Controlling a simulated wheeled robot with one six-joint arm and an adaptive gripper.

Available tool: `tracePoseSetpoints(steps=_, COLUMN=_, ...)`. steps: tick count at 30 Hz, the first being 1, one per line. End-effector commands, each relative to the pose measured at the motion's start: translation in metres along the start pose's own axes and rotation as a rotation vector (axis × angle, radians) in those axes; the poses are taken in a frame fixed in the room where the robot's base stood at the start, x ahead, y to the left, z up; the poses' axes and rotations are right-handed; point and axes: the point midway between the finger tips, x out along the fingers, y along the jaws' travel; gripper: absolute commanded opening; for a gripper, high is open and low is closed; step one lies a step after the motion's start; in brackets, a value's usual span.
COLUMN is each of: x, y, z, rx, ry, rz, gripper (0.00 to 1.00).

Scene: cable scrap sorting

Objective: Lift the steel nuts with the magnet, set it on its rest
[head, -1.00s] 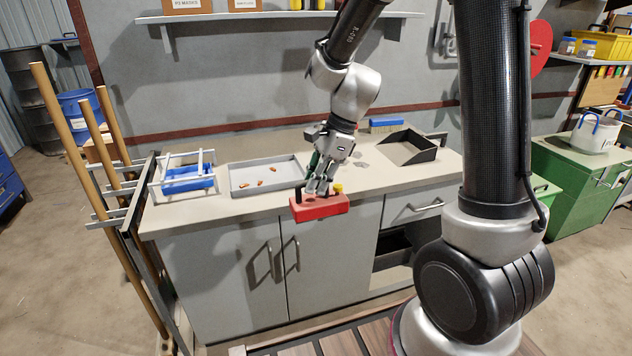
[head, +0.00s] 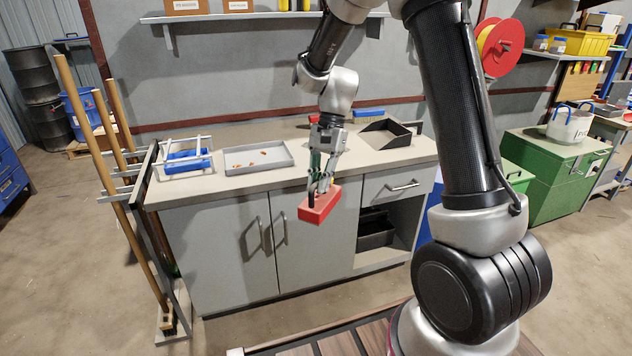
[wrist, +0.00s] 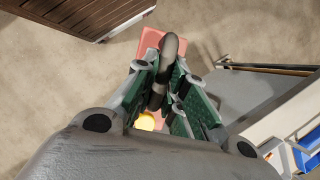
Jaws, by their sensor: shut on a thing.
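The magnet is a red block (head: 318,207) with a dark handle and a yellow knob; its red body also shows in the wrist view (wrist: 150,40) and the yellow knob (wrist: 145,122) shows below the handle. My gripper (head: 320,178) is shut on the handle, its green-padded fingers on both sides of it in the wrist view (wrist: 168,88). The magnet hangs tilted in front of the bench's front edge, clear of the bench top. Its underside is hidden, so I cannot tell whether nuts cling to it. I cannot make out any steel nuts or identify the rest.
A grey tray (head: 228,165) with several small copper-coloured pieces lies on the bench (head: 210,194). A white frame around a blue bin (head: 187,160) stands left of it. An open black tray (head: 385,132) is at the right. Long wooden handles (head: 85,150) stand at the bench's left end.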

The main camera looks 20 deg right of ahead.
Motion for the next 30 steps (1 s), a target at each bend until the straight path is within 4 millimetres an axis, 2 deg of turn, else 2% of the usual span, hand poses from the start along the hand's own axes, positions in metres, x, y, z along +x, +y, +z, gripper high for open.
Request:
tracePoseSetpoints(steps=8, x=0.020, y=0.001, z=-0.049, rx=-0.396, ry=-0.014, rz=0.166, gripper=0.00)
tracePoseSetpoints(steps=15, x=0.053, y=0.006, z=-0.093, rx=-0.648, ry=-0.019, rz=0.268, gripper=0.00)
tracePoseSetpoints(steps=21, x=0.073, y=0.009, z=-0.111, rx=-0.724, ry=-0.020, rz=0.297, gripper=0.00)
tracePoseSetpoints(steps=30, x=0.075, y=0.010, z=-0.113, rx=-0.734, ry=-0.018, rz=0.300, gripper=0.00)
